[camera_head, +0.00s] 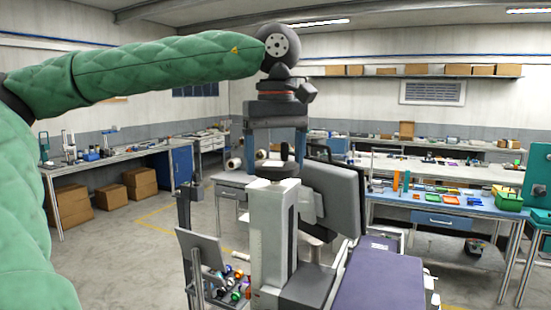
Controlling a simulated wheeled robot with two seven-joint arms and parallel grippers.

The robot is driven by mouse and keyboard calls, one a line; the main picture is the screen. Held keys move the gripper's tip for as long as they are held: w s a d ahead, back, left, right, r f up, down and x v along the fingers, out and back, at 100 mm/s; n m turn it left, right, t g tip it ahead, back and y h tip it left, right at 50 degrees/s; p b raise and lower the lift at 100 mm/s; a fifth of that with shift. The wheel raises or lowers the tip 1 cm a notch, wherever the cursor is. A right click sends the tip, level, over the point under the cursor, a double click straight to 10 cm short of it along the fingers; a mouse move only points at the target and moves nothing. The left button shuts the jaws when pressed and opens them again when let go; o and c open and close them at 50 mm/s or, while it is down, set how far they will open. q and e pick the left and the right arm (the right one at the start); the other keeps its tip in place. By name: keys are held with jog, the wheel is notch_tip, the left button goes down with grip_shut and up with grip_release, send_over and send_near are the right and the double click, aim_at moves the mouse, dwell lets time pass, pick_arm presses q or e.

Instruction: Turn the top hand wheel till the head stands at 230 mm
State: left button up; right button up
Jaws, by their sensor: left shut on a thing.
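The top hand wheel (277,170) is a dark disc on top of a pale upright column (270,225) in the middle of the head view. My left gripper (275,151) points down from above, its blue-grey fingers on either side of a small dark part over the wheel. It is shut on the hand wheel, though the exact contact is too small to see. A large grey tilted housing (335,190) stands right of the column; I cannot tell whether it is the head. No millimetre reading is legible. My right gripper is out of view.
A tilted grey panel (200,250) and a tray of small coloured parts (237,285) stand low left of the column. A purple-topped surface (385,275) is at front right. A blue bench (440,206) with trays stands behind. Open floor (130,260) lies left.

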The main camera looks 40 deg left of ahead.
aim_at(275, 163)
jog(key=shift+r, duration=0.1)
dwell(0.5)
pick_arm(q)
jog(key=o, duration=1)
jog(key=shift+r, duration=0.2)
jog(key=shift+r+b, duration=0.35)
notch_tip(275, 163, up, 7)
jog(key=shift+f+b, duration=0.1)
jog(key=shift+b, duration=0.85)
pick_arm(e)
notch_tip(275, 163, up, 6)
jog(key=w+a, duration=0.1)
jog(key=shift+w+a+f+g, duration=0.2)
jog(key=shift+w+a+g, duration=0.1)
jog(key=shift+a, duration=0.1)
pick_arm(q)
jog(key=shift+f, duration=0.1)
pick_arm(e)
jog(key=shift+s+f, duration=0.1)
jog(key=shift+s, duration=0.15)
